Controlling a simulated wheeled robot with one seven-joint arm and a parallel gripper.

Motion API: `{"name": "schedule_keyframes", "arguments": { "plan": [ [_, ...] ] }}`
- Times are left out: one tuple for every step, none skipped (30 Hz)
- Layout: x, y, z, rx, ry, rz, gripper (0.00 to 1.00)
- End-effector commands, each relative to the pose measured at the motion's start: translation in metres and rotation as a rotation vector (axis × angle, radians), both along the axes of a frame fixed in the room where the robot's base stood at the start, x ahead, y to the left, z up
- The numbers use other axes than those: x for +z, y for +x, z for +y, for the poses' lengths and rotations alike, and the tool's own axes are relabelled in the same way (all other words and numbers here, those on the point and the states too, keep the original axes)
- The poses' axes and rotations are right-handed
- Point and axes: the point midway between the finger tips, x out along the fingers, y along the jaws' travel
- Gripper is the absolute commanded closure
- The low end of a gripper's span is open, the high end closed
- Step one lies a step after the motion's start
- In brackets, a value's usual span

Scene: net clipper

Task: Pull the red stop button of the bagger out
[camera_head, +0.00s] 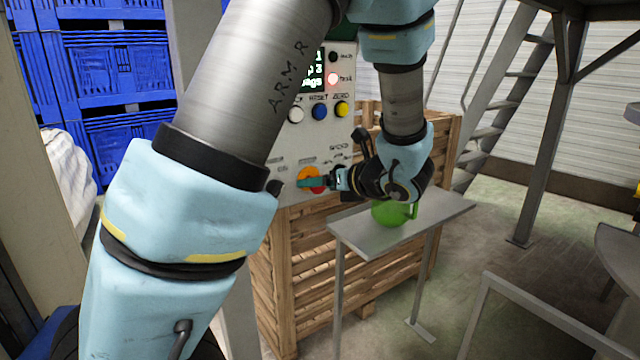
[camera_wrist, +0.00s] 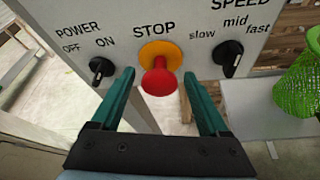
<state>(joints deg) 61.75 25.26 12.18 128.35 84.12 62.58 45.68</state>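The red stop button (camera_wrist: 160,80) sits on a round yellow base under the word STOP in the wrist view. It stands out from the panel (camera_wrist: 95,25) on a red stem. In the head view the button (camera_head: 318,188) is partly hidden by my gripper (camera_head: 312,182). In the wrist view my gripper (camera_wrist: 163,95) is open. Its two green fingers point at the panel, one on each side of the button, with visible gaps between them and the red cap.
A black power knob (camera_wrist: 101,68) is left of the button and a black speed knob (camera_wrist: 228,56) is right. A green net roll (camera_wrist: 300,85) stands on a small metal table (camera_head: 440,212). A wooden crate (camera_head: 300,290) is below the panel. Blue crates (camera_head: 115,70) are stacked behind left.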

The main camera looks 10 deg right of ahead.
Motion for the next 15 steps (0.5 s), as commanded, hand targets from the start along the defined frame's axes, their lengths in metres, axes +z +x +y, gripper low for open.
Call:
{"name": "schedule_keyframes", "arguments": {
  "plan": [
    [0.000,0.000,0.000,0.000,0.000,0.000,0.17],
    [0.000,0.000,0.000,0.000,0.000,0.000,0.17],
    [0.000,0.000,0.000,0.001,0.000,0.000,0.17],
    [0.000,0.000,0.000,0.001,0.000,0.000,0.17],
    [0.000,0.000,0.000,0.001,0.001,-0.001,0.17],
    [0.000,0.000,0.000,0.001,0.001,-0.001,0.17],
    [0.000,0.000,0.000,0.001,0.001,-0.001,0.17],
    [0.000,0.000,0.000,0.001,0.000,-0.001,0.17],
    [0.001,-0.001,-0.001,0.000,0.000,-0.001,0.17],
    [0.001,-0.002,-0.002,-0.001,-0.001,-0.001,0.17],
    [0.002,-0.004,-0.003,-0.001,-0.001,-0.003,0.17],
    [0.003,-0.007,-0.005,0.000,-0.002,-0.003,0.17],
    [0.005,-0.011,-0.007,-0.001,-0.002,-0.003,0.17],
    [0.006,-0.014,-0.010,-0.003,-0.003,-0.003,0.17],
    [0.008,-0.020,-0.014,-0.003,-0.003,-0.002,0.17]
  ]
}}
